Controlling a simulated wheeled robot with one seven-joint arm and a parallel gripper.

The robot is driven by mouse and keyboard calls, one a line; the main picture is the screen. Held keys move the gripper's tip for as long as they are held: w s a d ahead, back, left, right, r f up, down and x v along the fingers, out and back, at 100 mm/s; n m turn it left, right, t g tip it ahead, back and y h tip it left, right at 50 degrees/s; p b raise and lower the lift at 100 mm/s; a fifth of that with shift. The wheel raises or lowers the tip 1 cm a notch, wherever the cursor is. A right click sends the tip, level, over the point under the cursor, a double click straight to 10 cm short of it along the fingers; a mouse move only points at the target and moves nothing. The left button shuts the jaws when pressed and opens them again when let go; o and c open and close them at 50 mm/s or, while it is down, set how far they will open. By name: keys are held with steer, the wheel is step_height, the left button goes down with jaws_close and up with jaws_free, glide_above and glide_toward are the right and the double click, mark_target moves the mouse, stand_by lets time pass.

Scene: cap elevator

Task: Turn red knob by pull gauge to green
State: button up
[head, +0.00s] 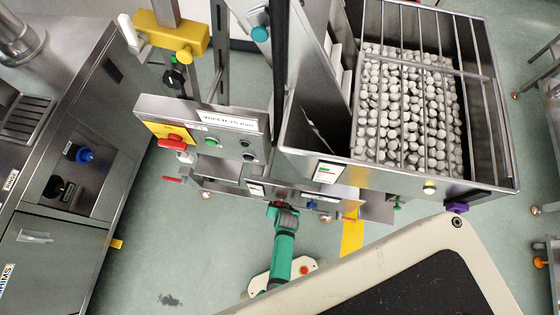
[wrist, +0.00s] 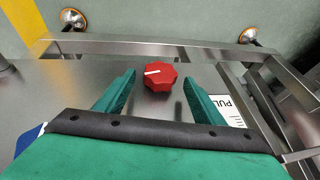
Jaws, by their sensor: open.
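The red knob (wrist: 161,77) is a faceted dial on a steel panel (wrist: 72,88), with a white pointer line toward the left of the wrist view. A white label starting "PUL" (wrist: 226,104) is partly hidden by the right finger. My gripper (wrist: 158,75) is open, its green fingers left and right of the knob with visible gaps. In the head view my gripper (head: 282,209) is at the low front of the machine, and the knob is mostly hidden there. No green mark shows around the knob.
The control box (head: 205,128) carries a red switch on a yellow plate (head: 170,134). A steel hopper (head: 497,150) of pale caps stands above right. A rail (wrist: 150,46) and two feet show beyond the knob in the wrist view. Open floor (head: 150,230) lies left.

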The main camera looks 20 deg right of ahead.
steer(key=shift+x, duration=1.15)
steer(key=c, duration=1.1)
steer(key=shift+s+y, duration=0.1)
steer(key=shift+y, duration=0.2)
steer(key=t+y, duration=0.1)
steer(key=y, duration=0.1)
steer(key=d+m+t+y, duration=0.1)
steer(key=t+y, duration=0.1)
steer(key=shift+s+f, duration=0.2)
steer(key=shift+f+m+t+y, duration=0.15)
steer(key=shift+m+t+y, duration=0.25)
steer(key=shift+t+y, duration=0.45)
steer(key=shift+t+y, duration=0.25)
steer(key=shift+t, duration=0.1)
steer(key=shift+s+f, duration=0.1)
steer(key=shift+s, duration=0.05)
